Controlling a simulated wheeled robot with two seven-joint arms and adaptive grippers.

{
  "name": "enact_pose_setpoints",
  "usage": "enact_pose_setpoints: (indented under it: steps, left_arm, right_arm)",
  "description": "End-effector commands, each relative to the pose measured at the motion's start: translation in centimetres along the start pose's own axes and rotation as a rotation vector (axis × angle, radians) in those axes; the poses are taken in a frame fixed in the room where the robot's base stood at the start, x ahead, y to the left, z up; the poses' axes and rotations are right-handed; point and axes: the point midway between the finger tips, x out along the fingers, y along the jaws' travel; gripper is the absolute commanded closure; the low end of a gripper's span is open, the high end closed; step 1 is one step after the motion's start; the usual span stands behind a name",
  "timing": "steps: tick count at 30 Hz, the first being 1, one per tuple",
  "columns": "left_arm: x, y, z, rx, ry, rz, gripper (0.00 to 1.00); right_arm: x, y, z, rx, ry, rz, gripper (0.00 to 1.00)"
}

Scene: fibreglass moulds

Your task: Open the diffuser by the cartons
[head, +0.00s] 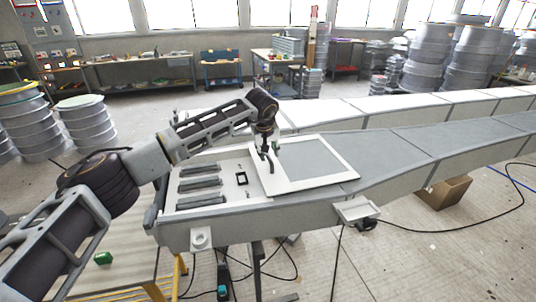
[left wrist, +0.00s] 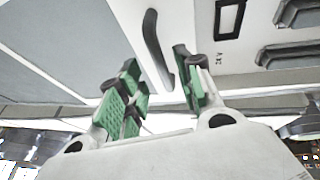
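A pale mould-like body with a tapering grey top runs across the head view. A flat white-framed panel with a grey centre (head: 345,176), perhaps the diffuser's cover, lies on it. A curved dark grey handle (head: 269,166) sits at the panel's left side; it also shows in the left wrist view (left wrist: 152,38). My left gripper (head: 267,148) is just above the handle. In the left wrist view its green-padded fingers (left wrist: 157,80) are apart, with the handle's end between them in the picture. I cannot tell whether they touch it. My right gripper is not in view.
Left of the panel, an open bay holds several grey bars (head: 200,184) and a small black square frame (head: 242,178). A brown carton (head: 445,192) stands on the floor at right. Cables cross the floor. Stacked round moulds (head: 86,120) stand at left.

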Motion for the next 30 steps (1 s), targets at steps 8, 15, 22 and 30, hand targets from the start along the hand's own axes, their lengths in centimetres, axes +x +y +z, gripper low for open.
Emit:
enact_pose_setpoints:
  steps: [8, 15, 22, 30]
  left_arm:
    - [-4.3, 0.0, -0.1, 0.0, 0.003, 0.002, 0.65]
    - [-7.3, 0.0, -0.1, -0.001, 0.001, 0.001, 0.65]
    - [-8.7, 0.0, -0.1, -0.001, 0.002, 0.001, 0.65]
    - [-8.8, 0.0, -0.1, -0.001, 0.001, 0.0, 0.65]
  right_arm:
    - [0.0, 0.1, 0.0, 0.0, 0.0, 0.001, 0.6]
    - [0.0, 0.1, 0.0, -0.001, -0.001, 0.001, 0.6]
    - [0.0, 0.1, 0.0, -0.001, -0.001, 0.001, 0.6]
    - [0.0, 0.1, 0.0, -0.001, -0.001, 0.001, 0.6]
